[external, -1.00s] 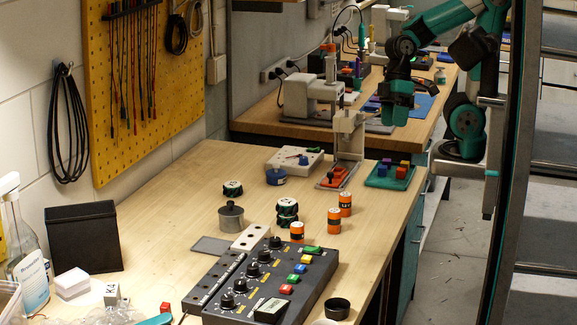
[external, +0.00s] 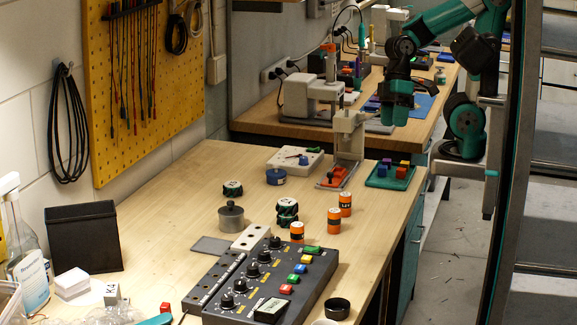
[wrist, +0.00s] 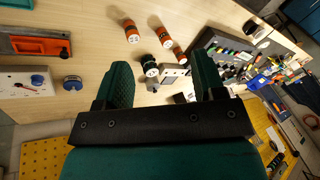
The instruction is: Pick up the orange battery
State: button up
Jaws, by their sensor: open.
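Three orange batteries with black bands stand upright on the wooden bench in the external view: one beside the control box (external: 297,232), one in the middle (external: 334,221) and one farther back (external: 345,204). The wrist view also shows three orange batteries, at upper left (wrist: 131,31), in the middle (wrist: 165,37) and near the right finger (wrist: 180,56). My teal gripper (wrist: 161,64) is open and empty, its fingers wide apart. In the external view my gripper (external: 395,108) hangs high, beyond the batteries and apart from them.
Black-and-green round parts (external: 287,212) stand close left of the batteries. The dark control box (external: 315,275) with knobs and coloured buttons lies in front. A grey lidded pot (external: 230,217), a clamp stand (external: 347,140) and a green tray (external: 388,178) are nearby. Bare wood lies left of the parts.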

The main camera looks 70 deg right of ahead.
jog(key=n+h+b, duration=0.4)
jog(key=n, duration=0.2)
send_over(297, 224)
notch_tip(297, 224, down, 6)
jog(key=f, duration=0.1)
notch_tip(297, 224, down, 16)
jog(key=p, duration=0.2)
jog(key=shift+p, duration=0.3)
jog(key=shift+c, duration=0.2)
jog(key=c, duration=1)
